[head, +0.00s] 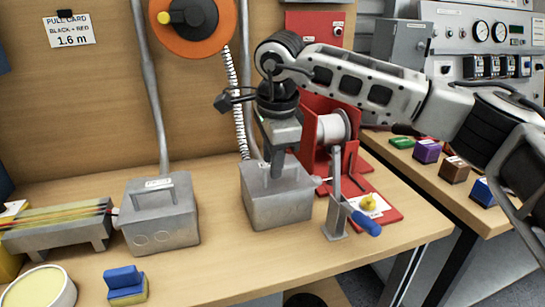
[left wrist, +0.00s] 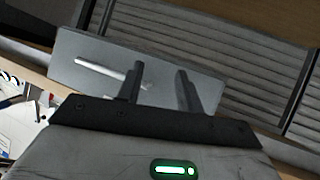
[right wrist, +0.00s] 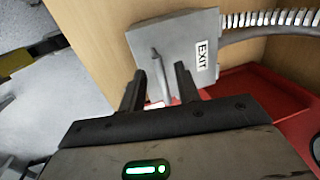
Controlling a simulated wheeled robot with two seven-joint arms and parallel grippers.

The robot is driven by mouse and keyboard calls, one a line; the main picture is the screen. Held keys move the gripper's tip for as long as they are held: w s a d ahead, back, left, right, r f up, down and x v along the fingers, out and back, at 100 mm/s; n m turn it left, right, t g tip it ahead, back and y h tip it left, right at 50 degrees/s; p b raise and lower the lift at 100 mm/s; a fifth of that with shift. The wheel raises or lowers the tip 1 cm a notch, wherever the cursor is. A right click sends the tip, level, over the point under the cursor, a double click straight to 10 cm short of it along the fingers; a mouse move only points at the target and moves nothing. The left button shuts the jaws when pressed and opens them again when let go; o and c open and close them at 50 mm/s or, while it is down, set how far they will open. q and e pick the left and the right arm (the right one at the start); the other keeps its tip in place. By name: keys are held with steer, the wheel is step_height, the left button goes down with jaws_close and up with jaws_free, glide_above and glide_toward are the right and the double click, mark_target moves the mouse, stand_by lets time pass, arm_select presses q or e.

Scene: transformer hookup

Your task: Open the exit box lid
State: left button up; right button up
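The exit box (head: 277,205) is a grey metal box on the bench, and its lid looks shut. In the right wrist view its lid (right wrist: 178,45) carries an EXIT label (right wrist: 203,55) and a bar handle (right wrist: 158,72). My right gripper (head: 278,172) points down over the lid. In the right wrist view the right gripper (right wrist: 160,88) is open, with the handle between its fingers; contact cannot be told. My left gripper (left wrist: 160,85) is open and empty in the left wrist view, before a grey panel (left wrist: 75,65) with a light bar handle. It is not in the head view.
A second grey box (head: 160,220) with a handle stands left of the exit box. A red stand with a white spool (head: 333,127) and a blue-handled lever (head: 367,222) are close at its right. A spiral conduit (head: 238,110) runs down behind it.

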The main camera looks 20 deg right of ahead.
steer(key=shift+c, duration=0.3)
jaws_close()
